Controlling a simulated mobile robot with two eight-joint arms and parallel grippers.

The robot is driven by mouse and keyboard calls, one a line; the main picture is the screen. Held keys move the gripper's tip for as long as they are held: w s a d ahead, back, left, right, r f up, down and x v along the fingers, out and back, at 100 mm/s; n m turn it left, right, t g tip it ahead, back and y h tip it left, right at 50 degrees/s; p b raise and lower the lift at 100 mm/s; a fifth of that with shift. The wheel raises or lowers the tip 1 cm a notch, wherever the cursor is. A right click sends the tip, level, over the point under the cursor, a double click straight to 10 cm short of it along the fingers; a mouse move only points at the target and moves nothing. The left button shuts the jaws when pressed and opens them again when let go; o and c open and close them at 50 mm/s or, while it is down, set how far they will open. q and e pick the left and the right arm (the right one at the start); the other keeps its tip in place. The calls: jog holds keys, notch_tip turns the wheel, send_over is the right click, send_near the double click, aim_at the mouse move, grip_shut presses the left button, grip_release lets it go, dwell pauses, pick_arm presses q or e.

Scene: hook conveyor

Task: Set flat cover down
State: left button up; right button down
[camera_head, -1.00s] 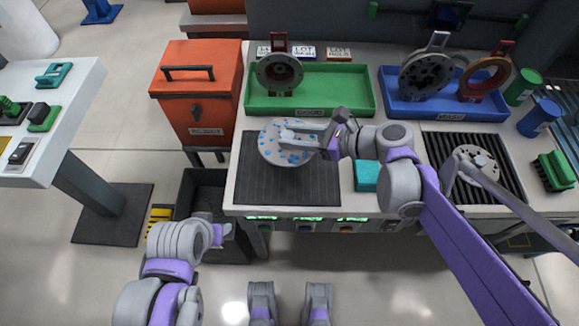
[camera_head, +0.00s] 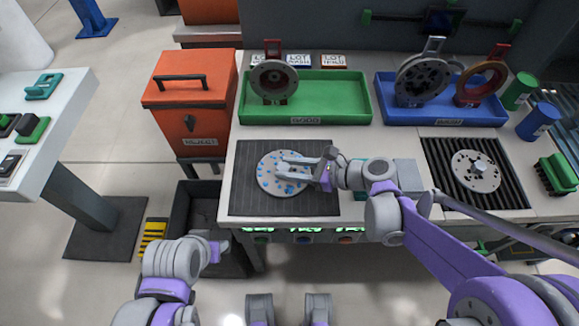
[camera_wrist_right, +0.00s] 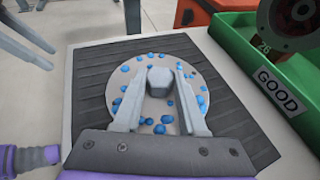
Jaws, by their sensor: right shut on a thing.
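The flat cover (camera_head: 270,184) is a light grey disc with blue spots around its face, and it lies on or just above the dark ribbed mat (camera_head: 240,158). In the right wrist view the cover (camera_wrist_right: 205,88) has a grey raised knob (camera_wrist_right: 160,80) at its middle. My right gripper (camera_head: 281,168) is over the cover with its fingers on either side of the knob, shut on it. Whether the cover touches the mat is hard to tell. My left gripper (camera_head: 226,246) is low at the left, off the bench; its jaws are not clear.
A green tray (camera_head: 350,97) marked GOOD and a blue tray (camera_head: 480,112) hold upright ring parts at the back. An orange reject bin (camera_head: 196,110) stands at the left. Another disc (camera_head: 476,171) lies on a dark grate at the right.

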jog(key=shift+f, duration=0.1)
jog(key=shift+c, duration=2.3)
grip_release()
jog(key=shift+s+d+r, duration=0.1)
jog(key=shift+d+r, duration=0.15)
jog(key=p+v, duration=0.1)
jog(key=v, duration=1)
jog(key=shift+s+d, duration=0.15)
